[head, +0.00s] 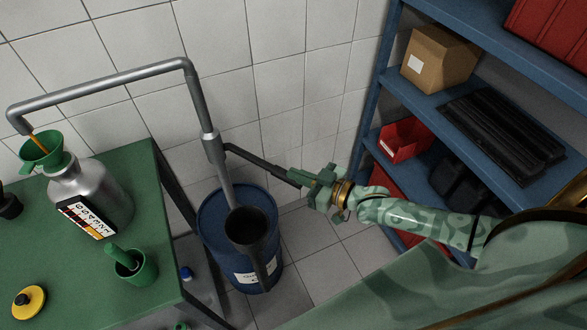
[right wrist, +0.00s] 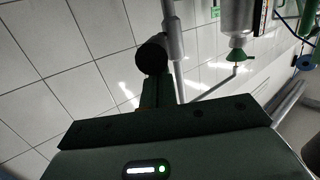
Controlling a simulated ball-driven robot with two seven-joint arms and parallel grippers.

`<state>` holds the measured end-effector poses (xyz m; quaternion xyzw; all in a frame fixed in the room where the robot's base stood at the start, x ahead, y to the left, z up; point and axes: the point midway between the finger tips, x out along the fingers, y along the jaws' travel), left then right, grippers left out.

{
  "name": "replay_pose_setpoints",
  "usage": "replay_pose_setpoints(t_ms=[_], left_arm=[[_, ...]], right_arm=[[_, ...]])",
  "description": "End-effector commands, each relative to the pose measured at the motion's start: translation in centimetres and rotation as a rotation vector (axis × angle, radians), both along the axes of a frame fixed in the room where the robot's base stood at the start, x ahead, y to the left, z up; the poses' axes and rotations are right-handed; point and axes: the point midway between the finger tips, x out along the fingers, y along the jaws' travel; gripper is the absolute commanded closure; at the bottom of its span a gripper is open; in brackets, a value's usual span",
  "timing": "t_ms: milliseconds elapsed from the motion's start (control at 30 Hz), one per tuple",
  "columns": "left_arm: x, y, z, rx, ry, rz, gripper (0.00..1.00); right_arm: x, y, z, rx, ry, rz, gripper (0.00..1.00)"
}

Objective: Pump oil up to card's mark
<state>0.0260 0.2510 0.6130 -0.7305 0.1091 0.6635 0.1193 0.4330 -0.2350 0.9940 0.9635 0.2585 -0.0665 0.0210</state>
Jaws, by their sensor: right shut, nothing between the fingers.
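A grey pump pipe (head: 110,83) rises from the blue drum (head: 212,235) and bends left over the table. A thin amber stream (head: 38,143) leaves its spout into a green funnel (head: 40,150) on the silver bottle (head: 85,190). The funnel also shows in the right wrist view (right wrist: 237,55). A card (head: 85,218) with a printed scale stands at the bottle's front; the oil level inside is not visible. The dark pump lever (head: 260,165) reaches right to my right gripper (head: 308,182). That gripper is shut with nothing between its fingers, right at the lever's end (right wrist: 150,55).
A dark funnel shape (head: 248,225) is at the drum top. A blue shelf (head: 385,90) with boxes and bins stands right.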

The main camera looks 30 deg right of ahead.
Motion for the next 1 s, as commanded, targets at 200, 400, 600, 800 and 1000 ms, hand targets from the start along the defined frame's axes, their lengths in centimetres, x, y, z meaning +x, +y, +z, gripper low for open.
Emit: replay_pose_setpoints(t_ms=[200, 400, 600, 800, 1000], left_arm=[[-0.6, 0.0, -3.9, 0.0, 0.014, 0.0, 0.11], [-0.8, 0.0, -5.4, 0.0, 0.02, 0.0, 0.11], [-0.8, 0.1, -5.9, 0.001, 0.021, 0.001, 0.11], [-0.8, 0.1, -5.9, 0.002, 0.021, 0.001, 0.11], [-0.8, 0.2, -5.9, 0.002, 0.02, 0.001, 0.11]], right_arm=[[-0.2, -0.1, -4.1, 0.039, -0.063, -0.002, 1.0], [0.0, 0.0, -5.6, 0.054, -0.092, 0.0, 1.0], [0.0, 0.0, -6.4, 0.05, -0.09, 0.0, 1.0], [-0.1, 0.1, -6.8, 0.046, -0.083, 0.0, 1.0], [-0.2, 0.1, -7.0, 0.046, -0.08, 0.002, 1.0]])
